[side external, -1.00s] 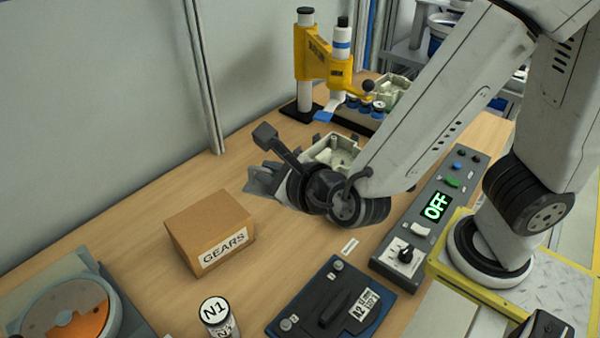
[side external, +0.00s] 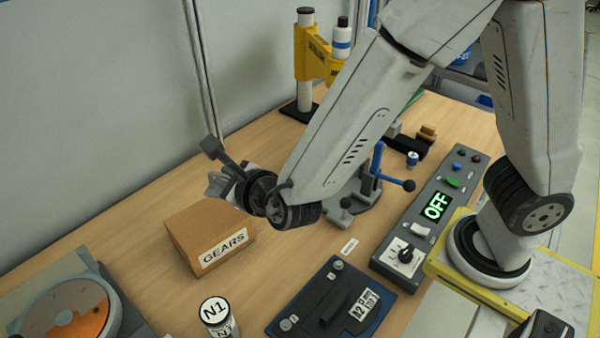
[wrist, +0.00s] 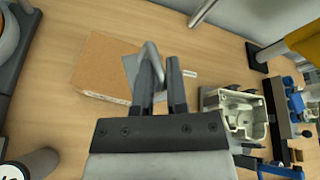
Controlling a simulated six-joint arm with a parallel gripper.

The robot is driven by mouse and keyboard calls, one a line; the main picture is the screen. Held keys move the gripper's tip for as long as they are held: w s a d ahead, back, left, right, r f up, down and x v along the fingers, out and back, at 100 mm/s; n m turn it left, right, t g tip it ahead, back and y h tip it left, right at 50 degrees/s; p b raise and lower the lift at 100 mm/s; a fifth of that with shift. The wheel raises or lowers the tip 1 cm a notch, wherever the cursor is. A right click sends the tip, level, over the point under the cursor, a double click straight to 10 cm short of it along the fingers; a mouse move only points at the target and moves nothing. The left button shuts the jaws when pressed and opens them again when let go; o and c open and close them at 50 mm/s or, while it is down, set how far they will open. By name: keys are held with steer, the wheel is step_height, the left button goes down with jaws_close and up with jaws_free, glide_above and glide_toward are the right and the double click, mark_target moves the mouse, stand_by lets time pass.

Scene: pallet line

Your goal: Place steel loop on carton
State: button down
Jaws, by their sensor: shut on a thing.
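The carton (side external: 202,248) is a brown box labelled GEARS on the wooden bench, left of centre in the side external view. In the wrist view the carton (wrist: 98,62) lies to the left, beyond the fingers. My gripper (side external: 218,186) hangs above the carton's far right side. In the wrist view my gripper (wrist: 160,72) is shut on the steel loop (wrist: 152,52), a bent grey metal piece sticking out past the fingertips. The loop overlaps the carton's right edge in that view and appears held above it. In the side external view the wrist and fingers largely hide the loop.
A battery (side external: 318,312), an N1 canister (side external: 218,318) and a control panel (side external: 455,185) reading OFF stand near. A yellow press (side external: 312,62) is behind, and an orange-disc machine (side external: 72,312) is front left. A pale housing (wrist: 222,98) lies right in the wrist view.

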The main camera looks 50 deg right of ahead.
glide_above(213, 220)
steer(key=shift+s+f, duration=0.2)
steer(key=shift+f, duration=2.6)
steer(key=shift+f, duration=0.1)
steer(key=shift+w+f, duration=0.15)
steer(key=shift+f, duration=1.6)
steer(key=shift+f, duration=0.1)
steer(key=c, duration=0.7)
jaws_free()
steer(key=shift+o, duration=0.2)
